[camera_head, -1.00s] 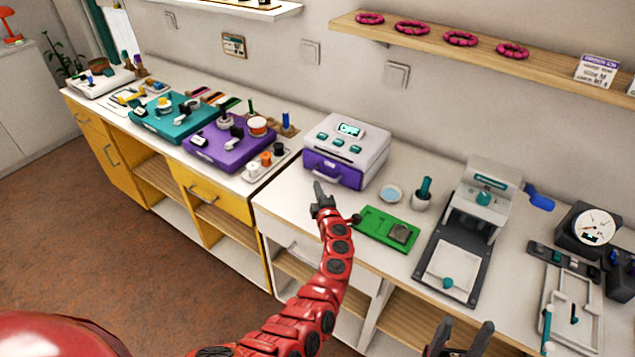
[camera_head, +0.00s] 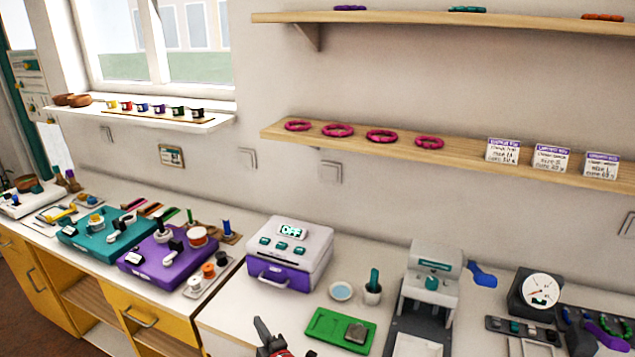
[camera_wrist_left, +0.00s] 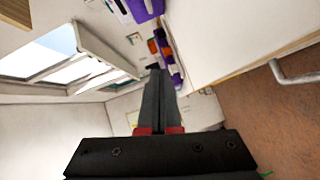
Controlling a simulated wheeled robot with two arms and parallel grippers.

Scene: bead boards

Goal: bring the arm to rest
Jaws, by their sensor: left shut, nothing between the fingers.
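My left gripper (camera_head: 264,332) is at the bottom edge of the head view, in front of the white and purple machine (camera_head: 290,252) whose display reads OFF. It is shut and empty. In the left wrist view its dark fingers (camera_wrist_left: 158,85) lie together, pointing toward the purple and orange things along the counter, with nothing between them. The red wrist shows just beside it in the head view; the rest of the arm is out of the picture. My right gripper is not in the head view.
A green tray (camera_head: 323,325) with a grey block lies right of the left gripper. A small dish (camera_head: 341,291), a grey press (camera_head: 430,285) and a dial gauge (camera_head: 538,292) stand farther right. Teal (camera_head: 80,236) and purple (camera_head: 140,262) cases are at left. Shelves (camera_head: 450,160) run above.

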